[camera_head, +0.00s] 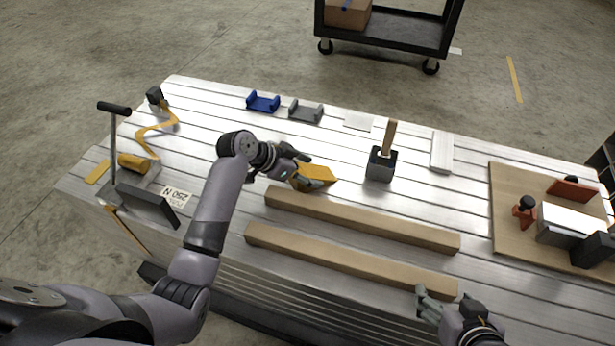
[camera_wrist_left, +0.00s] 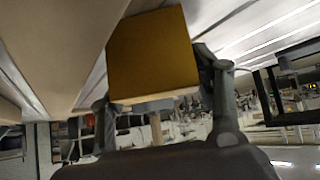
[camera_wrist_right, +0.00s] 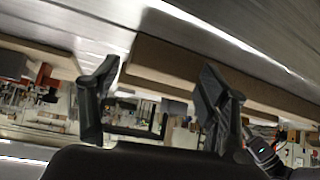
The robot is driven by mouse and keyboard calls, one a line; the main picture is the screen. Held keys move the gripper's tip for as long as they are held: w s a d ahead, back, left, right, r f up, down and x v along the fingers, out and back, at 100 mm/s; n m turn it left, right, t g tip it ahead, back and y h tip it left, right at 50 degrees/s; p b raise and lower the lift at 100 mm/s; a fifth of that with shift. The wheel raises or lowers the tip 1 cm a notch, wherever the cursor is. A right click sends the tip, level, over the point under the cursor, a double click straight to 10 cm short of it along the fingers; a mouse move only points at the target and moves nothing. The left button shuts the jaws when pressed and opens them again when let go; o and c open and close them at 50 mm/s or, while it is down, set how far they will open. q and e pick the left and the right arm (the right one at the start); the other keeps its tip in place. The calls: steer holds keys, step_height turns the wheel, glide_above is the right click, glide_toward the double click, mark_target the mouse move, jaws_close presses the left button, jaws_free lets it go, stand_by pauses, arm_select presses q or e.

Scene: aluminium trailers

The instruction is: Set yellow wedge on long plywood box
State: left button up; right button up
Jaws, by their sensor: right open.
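The yellow wedge (camera_head: 316,174) is between the fingers of my left gripper (camera_head: 299,170), just behind the left end of the rear plywood beam. In the left wrist view the wedge (camera_wrist_left: 152,55) fills the space between both fingers, which are shut on it. I cannot tell whether it touches the bench. Two similar long plywood boxes lie side by side: a rear one (camera_head: 360,219) and a front one (camera_head: 345,259). Their tops are bare. My right gripper (camera_head: 430,297) is open and empty by the right end of the front one.
A mallet (camera_head: 380,165) stands behind the rear beam. Blue (camera_head: 263,102) and grey (camera_head: 306,110) brackets lie at the back of the slatted metal bench. A board (camera_head: 508,220) with red-handled fixtures is at right. A gauge-like tool (camera_head: 140,190) stands at left.

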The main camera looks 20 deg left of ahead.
arm_select(q)
steer(key=c, duration=1)
